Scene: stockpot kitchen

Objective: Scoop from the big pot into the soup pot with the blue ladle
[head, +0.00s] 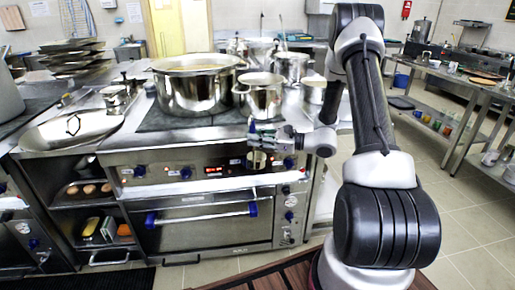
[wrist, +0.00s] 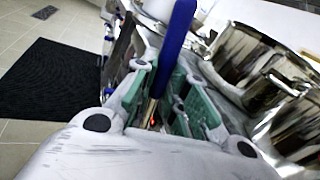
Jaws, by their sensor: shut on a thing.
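My gripper (head: 264,136) is in front of the stove's control panel, below and in front of the pots. It is shut on the blue ladle, whose blue handle (wrist: 179,32) stands between the green-padded fingers in the wrist view. A small round metal piece (head: 257,160) below the gripper in the head view looks like the ladle's bowl, but it is too small to be sure. The big pot (head: 192,92) stands open on the stove with pale contents near its rim. The smaller steel soup pot (head: 259,97) stands just right of it, nearer my gripper.
More steel pots (head: 291,66) stand behind the soup pot. A wide shallow pan (head: 72,128) is on the left. The stove front has knobs and an oven handle (head: 200,215) below my gripper. A steel table (head: 450,80) runs along the right, with clear floor before it.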

